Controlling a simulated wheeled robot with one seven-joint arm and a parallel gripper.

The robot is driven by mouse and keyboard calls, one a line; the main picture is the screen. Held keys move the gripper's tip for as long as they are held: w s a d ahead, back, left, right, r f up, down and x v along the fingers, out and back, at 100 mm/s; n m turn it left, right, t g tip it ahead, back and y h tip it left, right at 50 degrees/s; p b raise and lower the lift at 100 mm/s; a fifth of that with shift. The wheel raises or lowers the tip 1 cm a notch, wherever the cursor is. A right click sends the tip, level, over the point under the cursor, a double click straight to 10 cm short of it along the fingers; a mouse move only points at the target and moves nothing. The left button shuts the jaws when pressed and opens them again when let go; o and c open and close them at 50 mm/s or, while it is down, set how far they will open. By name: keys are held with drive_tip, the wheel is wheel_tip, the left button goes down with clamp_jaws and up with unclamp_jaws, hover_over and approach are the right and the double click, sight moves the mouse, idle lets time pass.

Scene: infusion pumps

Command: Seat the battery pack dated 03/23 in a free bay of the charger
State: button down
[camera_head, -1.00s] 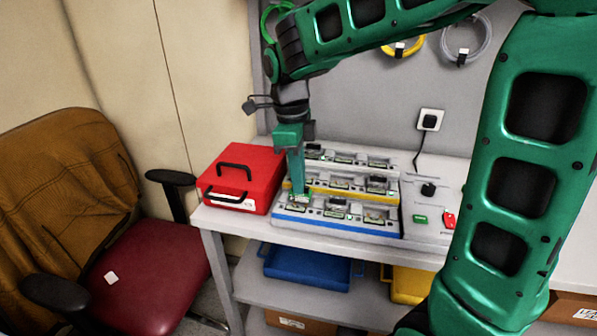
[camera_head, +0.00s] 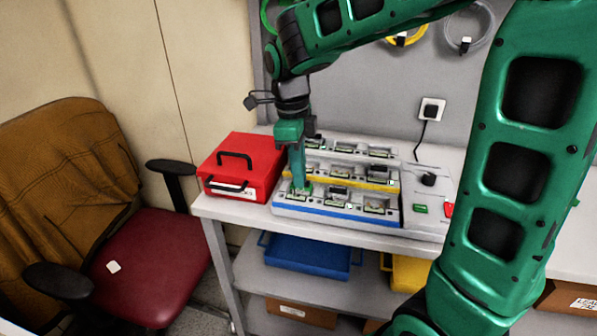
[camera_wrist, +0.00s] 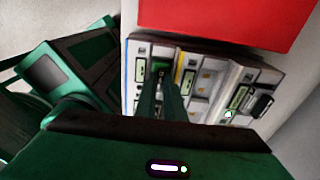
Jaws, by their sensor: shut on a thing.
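The charger (camera_head: 335,216) stands on the bench, with stepped rows of bays and blue and yellow edge strips. It also shows in the wrist view (camera_wrist: 202,112). Several battery packs sit in it, one near the middle of the front row (camera_head: 336,204). My gripper (camera_head: 302,188) points down at the left end of the blue-edged front row. Its narrow fingers (camera_wrist: 161,76) are shut on a small pack, mostly hidden by them; a green bit shows at the tips. I cannot tell whether the pack is fully down in the bay. No date is readable.
A red case (camera_head: 243,163) with a black handle stands close left of the charger. A grey panel (camera_head: 425,205) with a black knob, green and red parts adjoins it on the right. Blue (camera_head: 308,257) and yellow bins sit below. A chair stands at the left.

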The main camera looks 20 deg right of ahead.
drive_tip(key=shift+f, duration=0.2)
drive_tip(key=c, duration=1.8)
unclamp_jaws()
drive_tip(key=shift+o, duration=0.2)
drive_tip(key=shift+r, duration=0.1)
drive_tip(key=shift+w+r, duration=0.15)
drive_tip(key=shift+r, duration=0.15)
wheel_tip(320, 180, up, 10)
drive_tip(key=shift+w+a, duration=0.15)
drive_tip(key=shift+a, duration=0.3)
drive_tip(key=shift+f, duration=0.1)
